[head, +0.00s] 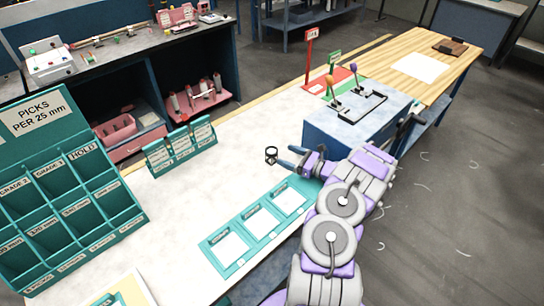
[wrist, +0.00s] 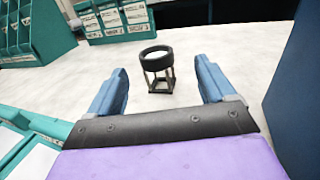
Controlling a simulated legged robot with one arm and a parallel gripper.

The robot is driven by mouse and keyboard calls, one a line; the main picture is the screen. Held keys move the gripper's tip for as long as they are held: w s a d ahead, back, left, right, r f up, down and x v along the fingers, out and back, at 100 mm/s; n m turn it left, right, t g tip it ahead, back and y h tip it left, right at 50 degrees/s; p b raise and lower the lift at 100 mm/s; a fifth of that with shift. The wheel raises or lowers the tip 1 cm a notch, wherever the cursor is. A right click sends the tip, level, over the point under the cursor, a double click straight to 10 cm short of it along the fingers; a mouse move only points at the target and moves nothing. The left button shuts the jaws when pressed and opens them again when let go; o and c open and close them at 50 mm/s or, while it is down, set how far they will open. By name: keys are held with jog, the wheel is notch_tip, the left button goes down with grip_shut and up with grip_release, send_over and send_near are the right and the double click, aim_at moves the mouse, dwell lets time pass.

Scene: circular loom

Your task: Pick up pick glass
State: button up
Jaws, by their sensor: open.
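The pick glass (head: 271,154) is a small black-rimmed round lens on a dark stand, upright on the pale worktop. In the wrist view the pick glass (wrist: 157,68) stands beyond and between my fingers, centred between them. My gripper (head: 285,158) is open and empty, low over the worktop, with its fingers pointing at the glass. In the wrist view my gripper (wrist: 162,85) shows two blue fingers spread wide on either side. No contact with the glass shows.
A blue box (head: 350,135) with two levers stands just right of my gripper. A teal card rack (head: 180,148) is at the back edge. A teal three-panel mat (head: 258,224) lies in front. A teal sorting bin (head: 65,195) is at left. The worktop around the glass is clear.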

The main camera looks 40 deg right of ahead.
aim_at(277, 154)
jog(key=shift+w+a+f, duration=0.25)
jog(key=shift+a+f, duration=0.15)
jog(key=shift+f, duration=0.1)
jog(key=shift+w+a, duration=0.4)
jog(key=shift+w, duration=0.2)
jog(key=shift+b+x, duration=0.5)
jog(key=shift+x, duration=2.25)
jog(key=shift+d+r, duration=0.1)
jog(key=shift+d, duration=0.05)
jog(key=c, duration=1.1)
